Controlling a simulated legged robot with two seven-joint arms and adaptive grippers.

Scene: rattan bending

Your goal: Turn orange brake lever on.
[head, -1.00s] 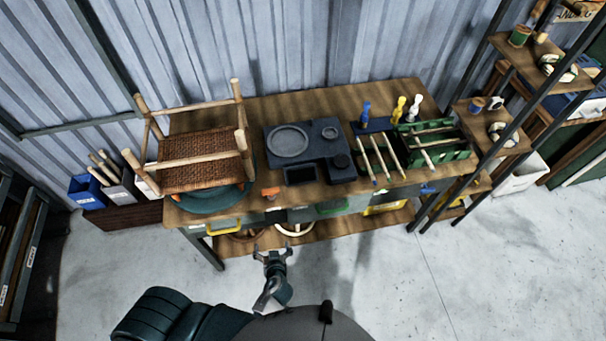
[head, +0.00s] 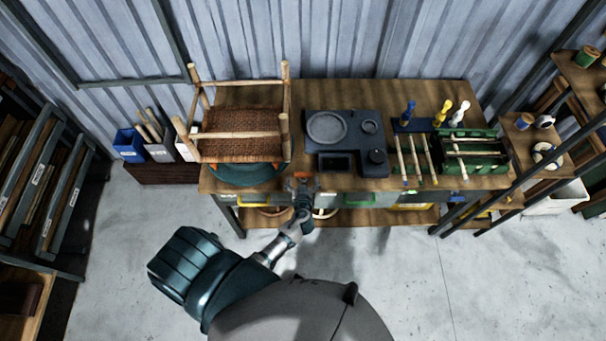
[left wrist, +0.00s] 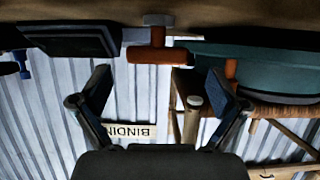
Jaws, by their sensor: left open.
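The orange brake lever (head: 303,175) is at the front edge of the wooden workbench, just right of the round teal base under the woven chair. In the left wrist view, which looks upside down, the orange lever (left wrist: 152,54) shows as a short T shape with a grey end. My left gripper (head: 303,187) is at the bench's front edge, close to the lever and partly covering it. In the wrist view its fingers (left wrist: 158,82) are spread, with the lever just beyond and between them, apart from both. My right gripper is not seen.
A wood-framed chair with a woven seat (head: 240,146) stands on the teal base (head: 245,173). A dark tool block (head: 345,145) is right of the lever. A green rack (head: 478,165) stands farther right. Bins are below the bench top. The floor in front is clear.

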